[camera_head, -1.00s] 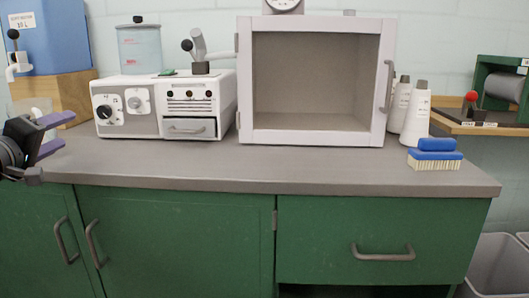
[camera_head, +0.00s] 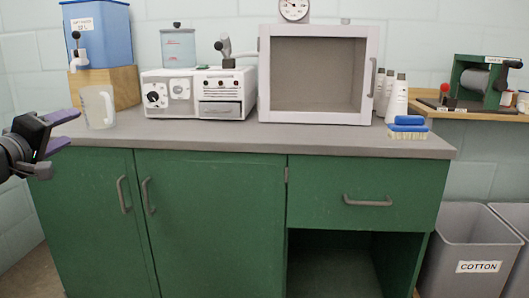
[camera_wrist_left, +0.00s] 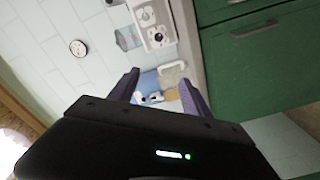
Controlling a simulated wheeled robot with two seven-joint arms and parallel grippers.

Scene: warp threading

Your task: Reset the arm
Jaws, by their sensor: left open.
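My left gripper (camera_head: 62,130) is at the left edge of the head view, in front of the left end of the grey counter (camera_head: 275,138). Its two purple-lined fingers are apart with nothing between them. In the left wrist view the gripper (camera_wrist_left: 160,88) also shows open, its fingers pointing away toward the counter and the wall. A clear jug (camera_head: 98,108) stands upright on the counter, to the right of the fingers and apart from them. My right gripper is in neither view.
A blue water container (camera_head: 100,35) sits on a wooden block (camera_head: 112,88). A white machine (camera_head: 195,95), an open-fronted box (camera_head: 318,115) and a blue brush (camera_head: 408,128) line the counter. Grey bins (camera_head: 465,240) stand at the right. Room in front of the counter looks clear.

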